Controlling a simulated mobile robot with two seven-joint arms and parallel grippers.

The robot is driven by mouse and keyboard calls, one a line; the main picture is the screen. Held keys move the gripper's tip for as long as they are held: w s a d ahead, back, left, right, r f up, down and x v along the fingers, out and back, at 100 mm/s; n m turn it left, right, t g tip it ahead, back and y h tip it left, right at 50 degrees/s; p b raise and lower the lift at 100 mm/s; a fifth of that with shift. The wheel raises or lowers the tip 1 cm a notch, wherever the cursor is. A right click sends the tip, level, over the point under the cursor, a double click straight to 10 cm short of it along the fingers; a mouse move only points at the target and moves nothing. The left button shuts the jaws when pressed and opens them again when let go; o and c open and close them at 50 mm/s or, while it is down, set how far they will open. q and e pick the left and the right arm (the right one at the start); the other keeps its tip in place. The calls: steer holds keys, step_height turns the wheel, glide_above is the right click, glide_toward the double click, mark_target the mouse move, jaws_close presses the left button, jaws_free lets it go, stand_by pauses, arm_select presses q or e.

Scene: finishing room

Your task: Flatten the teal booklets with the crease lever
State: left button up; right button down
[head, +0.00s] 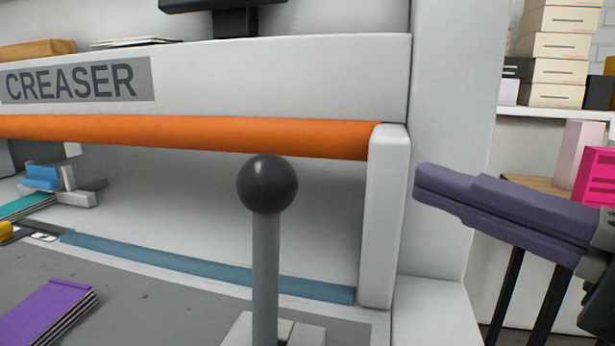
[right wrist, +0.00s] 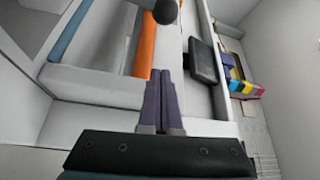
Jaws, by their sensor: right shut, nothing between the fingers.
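The crease lever (head: 266,245) stands upright in front of the creaser, a grey shaft with a dark ball knob (head: 267,184). The knob also shows at the top of the right wrist view (right wrist: 165,11). Teal booklets (head: 27,206) lie stacked at the left edge of the head view, partly cut off. My right gripper (head: 420,182), with purple fingers, is shut and empty to the right of the knob, apart from it, beside the creaser's right post. Its fingers also show in the right wrist view (right wrist: 160,76). My left gripper is not in view.
The creaser's orange bar (head: 190,136) spans above a blue strip (head: 205,267) on the bed. Purple booklets (head: 47,314) lie at front left. A blue-and-grey fitting (head: 42,178) is by the teal booklets. The white right post (head: 383,220) stands between lever and gripper in the picture.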

mark_target(268, 276)
steer(key=shift+w+a, duration=0.1)
steer(key=p+x, duration=0.3)
steer(key=x, duration=0.7)
steer(key=s, duration=0.1)
steer(key=s+a, duration=0.1)
steer(key=s+f, duration=0.1)
steer(key=shift+s+a+p, duration=0.35)
steer(key=shift+p, duration=0.05)
